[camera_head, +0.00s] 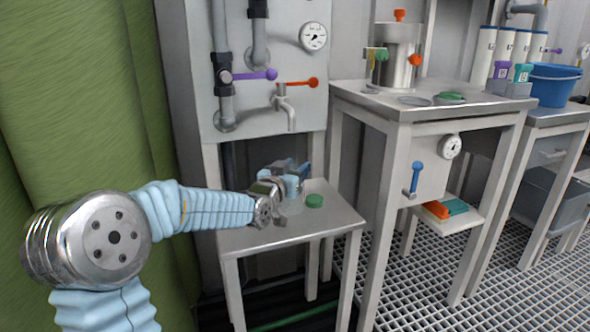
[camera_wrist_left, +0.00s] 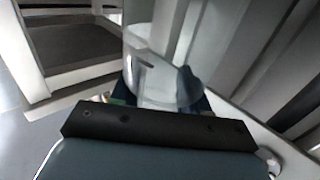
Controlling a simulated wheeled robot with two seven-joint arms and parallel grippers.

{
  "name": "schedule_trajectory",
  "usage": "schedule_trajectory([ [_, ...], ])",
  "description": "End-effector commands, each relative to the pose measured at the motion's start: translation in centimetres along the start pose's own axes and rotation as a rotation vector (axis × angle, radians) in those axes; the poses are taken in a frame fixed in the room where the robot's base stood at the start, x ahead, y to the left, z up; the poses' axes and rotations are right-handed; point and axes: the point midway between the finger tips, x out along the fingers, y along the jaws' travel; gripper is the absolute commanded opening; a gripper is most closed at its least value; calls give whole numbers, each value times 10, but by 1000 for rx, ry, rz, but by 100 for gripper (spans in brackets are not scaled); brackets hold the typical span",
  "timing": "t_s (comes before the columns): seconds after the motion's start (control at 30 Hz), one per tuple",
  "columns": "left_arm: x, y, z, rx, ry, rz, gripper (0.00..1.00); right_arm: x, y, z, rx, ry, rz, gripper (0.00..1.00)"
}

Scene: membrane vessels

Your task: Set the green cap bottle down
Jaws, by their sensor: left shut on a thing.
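My left gripper (camera_head: 291,182) is over the small low table (camera_head: 262,238) under the tap. It is shut on a clear, see-through bottle (camera_head: 293,206), which is faint in the head view and partly hidden by the gripper. The left wrist view shows the clear bottle (camera_wrist_left: 160,72) in front of the gripper's dark bar; its base is hidden there. A green cap (camera_head: 315,201) is at the tabletop just right of the bottle; I see no cap on the bottle itself. I cannot tell whether the bottle touches the table. My right gripper is not in view.
A tap (camera_head: 287,105) with an orange handle hangs from the wall panel above the low table. A taller table (camera_head: 400,108) with a metal vessel (camera_head: 397,65) and another green lid (camera_head: 451,97) stands right of it. The low table's front is bare.

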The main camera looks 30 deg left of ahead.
Motion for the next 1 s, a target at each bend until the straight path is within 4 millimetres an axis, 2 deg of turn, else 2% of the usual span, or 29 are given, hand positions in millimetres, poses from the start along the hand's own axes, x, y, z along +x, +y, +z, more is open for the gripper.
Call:
schedule_trajectory([
  [0.03, 0, 0, 0, 0, 0, 0, 49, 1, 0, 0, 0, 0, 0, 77],
  [0.17, 0, 0, 0, 0, -1, 0, 69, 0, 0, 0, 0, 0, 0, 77],
  [0.43, 0, 0, 0, 0, 0, 0, 70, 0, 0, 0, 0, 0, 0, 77],
  [0.57, -1, 0, -6, 0, -1, 0, 70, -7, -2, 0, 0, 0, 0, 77],
  [1.0, -96, 0, -3, 1, 2, -1, 70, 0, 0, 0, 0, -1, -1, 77],
])
